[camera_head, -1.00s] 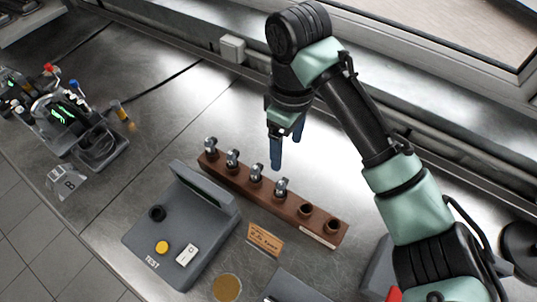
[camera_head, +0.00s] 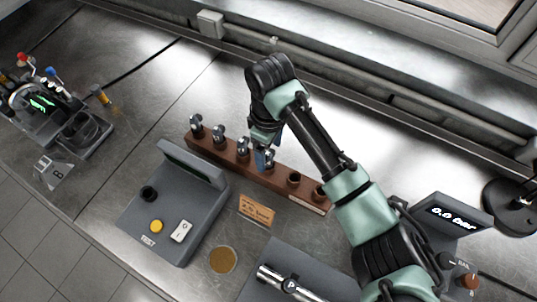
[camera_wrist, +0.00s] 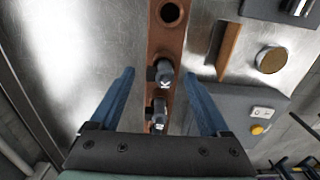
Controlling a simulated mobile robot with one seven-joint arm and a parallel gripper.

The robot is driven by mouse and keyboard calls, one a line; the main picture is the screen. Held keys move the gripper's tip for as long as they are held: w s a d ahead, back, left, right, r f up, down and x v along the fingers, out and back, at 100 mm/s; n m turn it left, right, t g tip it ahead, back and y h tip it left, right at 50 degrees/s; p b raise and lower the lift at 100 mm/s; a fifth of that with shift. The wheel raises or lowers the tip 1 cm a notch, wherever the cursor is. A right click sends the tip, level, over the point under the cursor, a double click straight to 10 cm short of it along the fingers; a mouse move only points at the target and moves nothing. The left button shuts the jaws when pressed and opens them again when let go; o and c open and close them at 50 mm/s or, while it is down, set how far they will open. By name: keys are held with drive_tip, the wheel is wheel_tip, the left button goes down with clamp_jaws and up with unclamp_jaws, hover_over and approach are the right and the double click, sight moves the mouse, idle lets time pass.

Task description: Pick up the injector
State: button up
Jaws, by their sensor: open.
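Several metal injectors stand upright in a brown rack (camera_head: 225,164), in a row from its left end. The rightmost injector (camera_head: 269,156) is partly hidden by my gripper (camera_head: 262,160), which is down at the rack over it. In the wrist view, an injector (camera_wrist: 163,76) stands between the blue fingertips of my open gripper (camera_wrist: 159,74), with a visible gap on each side. A second injector (camera_wrist: 158,112) is behind it, closer to the palm.
Empty holes (camera_head: 293,180) are at the rack's right end. A grey test unit (camera_head: 165,225), an orange card (camera_head: 256,211) and a round brass disc (camera_head: 223,260) lie in front. A display box (camera_head: 450,222) stands at right. Bare metal bench (camera_head: 330,135) lies behind the rack.

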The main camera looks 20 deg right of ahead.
drive_tip(key=shift+f, duration=0.25)
clamp_jaws()
drive_tip(key=shift+r, duration=0.1)
